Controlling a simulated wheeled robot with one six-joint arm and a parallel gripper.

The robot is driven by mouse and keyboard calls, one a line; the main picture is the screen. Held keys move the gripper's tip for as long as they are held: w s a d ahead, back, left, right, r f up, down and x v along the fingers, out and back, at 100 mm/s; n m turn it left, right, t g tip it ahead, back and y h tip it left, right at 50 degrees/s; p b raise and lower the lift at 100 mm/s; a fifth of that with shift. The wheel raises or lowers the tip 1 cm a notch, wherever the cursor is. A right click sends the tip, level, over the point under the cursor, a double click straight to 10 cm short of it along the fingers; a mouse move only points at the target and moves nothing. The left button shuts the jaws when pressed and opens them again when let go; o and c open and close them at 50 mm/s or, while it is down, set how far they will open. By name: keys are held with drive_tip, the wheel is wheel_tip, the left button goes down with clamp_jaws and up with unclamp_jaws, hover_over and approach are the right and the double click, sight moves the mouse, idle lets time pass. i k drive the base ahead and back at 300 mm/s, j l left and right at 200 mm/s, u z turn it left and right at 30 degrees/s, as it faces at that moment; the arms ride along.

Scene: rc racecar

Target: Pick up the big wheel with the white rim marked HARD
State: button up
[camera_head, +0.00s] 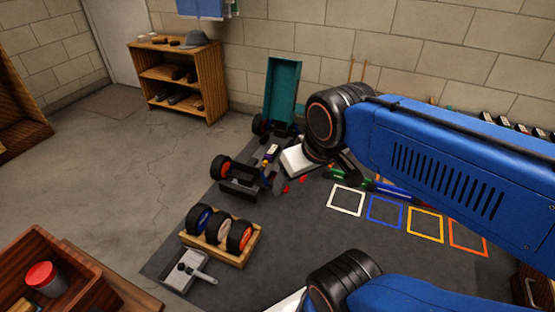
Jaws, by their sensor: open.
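Three big wheels sit side by side in a wooden rack on the dark mat. The middle wheel (219,228) has a pale, whitish rim; its marking is too small to read. My gripper (302,166), partly hidden by my own wrist, is above the mat, up and to the right of the rack. It is open, apart from the wheels, and I see nothing held in it. The fingertips are hard to make out.
The rack (222,256) also holds a blue-rimmed wheel (198,217) and an orange-rimmed wheel (241,236). A partly built car (240,187) lies behind it. A grey tray (184,272) is in front. Coloured squares, including a white one (346,200), mark the mat at right.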

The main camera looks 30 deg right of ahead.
sight(220, 224)
drive_tip(key=u, duration=0.35)
drive_tip(key=i+l+u, duration=0.25)
drive_tip(key=l, duration=0.15)
drive_tip(key=l+u, duration=0.25)
drive_tip(key=l, duration=0.15)
drive_tip(key=l+u, duration=0.25)
drive_tip(key=l, duration=0.2)
drive_tip(key=i+l, duration=0.1)
drive_tip(key=l, duration=1.05)
drive_tip(key=i+l+u, duration=0.1)
drive_tip(key=l, duration=0.5)
drive_tip(key=i, duration=0.05)
